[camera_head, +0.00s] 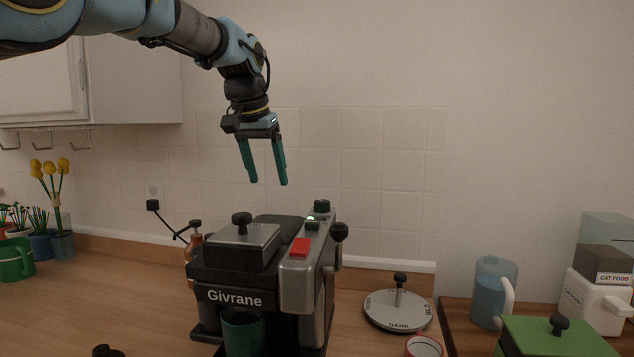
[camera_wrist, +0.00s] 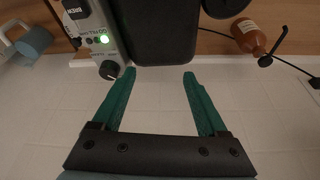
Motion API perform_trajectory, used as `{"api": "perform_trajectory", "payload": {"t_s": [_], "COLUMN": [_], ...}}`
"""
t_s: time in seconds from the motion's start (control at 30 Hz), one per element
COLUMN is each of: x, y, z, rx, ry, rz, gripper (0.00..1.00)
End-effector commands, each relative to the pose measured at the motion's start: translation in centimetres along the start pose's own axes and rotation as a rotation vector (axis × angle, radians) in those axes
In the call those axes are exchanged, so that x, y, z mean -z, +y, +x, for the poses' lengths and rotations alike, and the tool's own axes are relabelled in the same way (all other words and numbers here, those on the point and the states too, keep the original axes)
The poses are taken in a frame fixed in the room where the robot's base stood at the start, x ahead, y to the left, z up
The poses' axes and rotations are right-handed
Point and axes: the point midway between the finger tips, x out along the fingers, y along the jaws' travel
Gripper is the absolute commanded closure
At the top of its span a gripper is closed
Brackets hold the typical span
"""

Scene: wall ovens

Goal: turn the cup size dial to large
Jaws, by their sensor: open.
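The coffee machine (camera_head: 235,298), black and silver and marked Givrane, stands on the wooden counter. A small black dial (camera_head: 321,206) sits at the back of its silver control panel (camera_head: 297,268), by a lit green light. The dial also shows in the wrist view (camera_wrist: 109,70), left of the fingertips. Its label and setting are too small to read, so I cannot confirm it is the cup size dial. My gripper (camera_head: 269,183) is open and empty, pointing down above the back of the machine and left of the dial. It touches nothing.
A larger black knob (camera_head: 340,231) sticks out at the machine's right side. A brown bottle (camera_head: 195,241) stands behind it at left. A round grey lid-like disc (camera_head: 397,311) lies to the right, near a blue pitcher (camera_head: 487,292). The tiled wall is close behind.

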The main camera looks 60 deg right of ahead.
Motion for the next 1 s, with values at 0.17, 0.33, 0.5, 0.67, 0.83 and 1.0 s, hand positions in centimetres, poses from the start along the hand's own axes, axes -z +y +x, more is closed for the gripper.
{"api": "perform_trajectory", "payload": {"t_s": [0.17, 0.33, 0.5, 0.67, 0.83, 1.0], "x": [3.5, 3.9, 4.0, 4.1, 4.1, 4.1], "y": [7.6, 9.1, 9.2, 9.3, 9.5, 9.5], "z": [-2.5, -2.1, 0.4, 3.5, 6.0, 7.5], "rx": [-0.045, -0.055, -0.053, -0.054, -0.054, -0.053], "ry": [0.025, 0.027, 0.025, 0.026, 0.028, 0.029], "rz": [0.126, 0.149, 0.147, 0.146, 0.146, 0.146], "gripper": [0.24, 0.24, 0.24, 0.24, 0.24, 0.24]}}
